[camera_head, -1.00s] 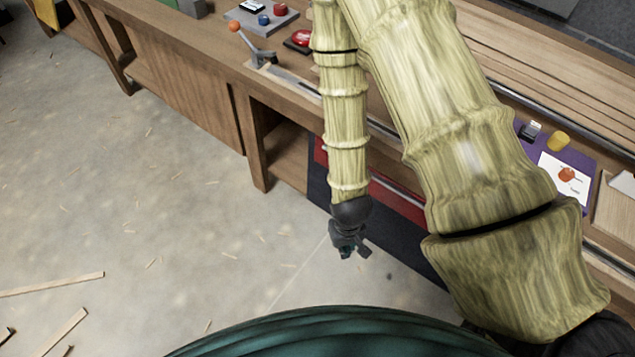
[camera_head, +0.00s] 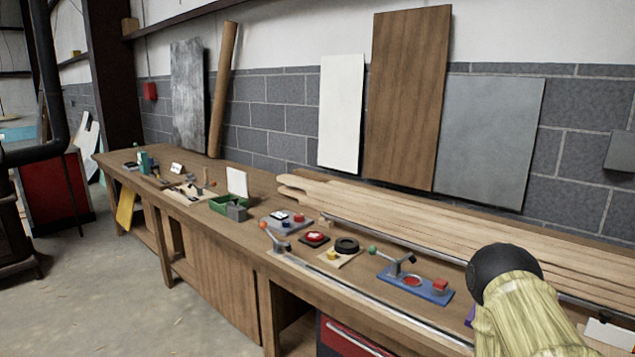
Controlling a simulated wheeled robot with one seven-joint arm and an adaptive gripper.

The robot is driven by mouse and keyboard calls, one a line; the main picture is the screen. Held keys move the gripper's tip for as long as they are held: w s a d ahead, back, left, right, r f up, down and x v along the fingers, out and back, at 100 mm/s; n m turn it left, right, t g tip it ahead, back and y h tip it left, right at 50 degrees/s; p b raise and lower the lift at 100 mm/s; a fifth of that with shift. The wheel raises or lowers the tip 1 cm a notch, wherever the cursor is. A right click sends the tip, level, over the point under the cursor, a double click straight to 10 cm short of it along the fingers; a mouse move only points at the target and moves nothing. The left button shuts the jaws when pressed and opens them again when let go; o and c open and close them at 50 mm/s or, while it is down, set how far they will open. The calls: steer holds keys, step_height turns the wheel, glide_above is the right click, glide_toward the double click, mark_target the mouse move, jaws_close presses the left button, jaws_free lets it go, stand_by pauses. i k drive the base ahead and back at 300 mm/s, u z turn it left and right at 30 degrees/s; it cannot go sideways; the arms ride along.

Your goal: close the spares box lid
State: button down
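A small green box (camera_head: 222,203) stands on the wooden workbench, left of the middle of the picture. It looks open at the top. A white panel (camera_head: 237,182) stands upright at its back; it may be the raised lid, but at this size I cannot tell whether it is joined to the box. A grey block (camera_head: 237,213) is at the box's front right side. My gripper is out of the picture. Only a part of my arm shows at the lower right, far from the green box.
The long workbench also holds a grey plate with buttons (camera_head: 286,221), a lever with an orange knob (camera_head: 272,240), a black ring (camera_head: 347,246) and a blue base with a lever (camera_head: 414,284). Long planks (camera_head: 430,230) lie along the back. The floor (camera_head: 120,290) at left is open.

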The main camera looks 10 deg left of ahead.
mark_target(237, 180)
steer(key=z, duration=0.3)
steer(key=i, duration=1.15)
steer(key=u, duration=0.8)
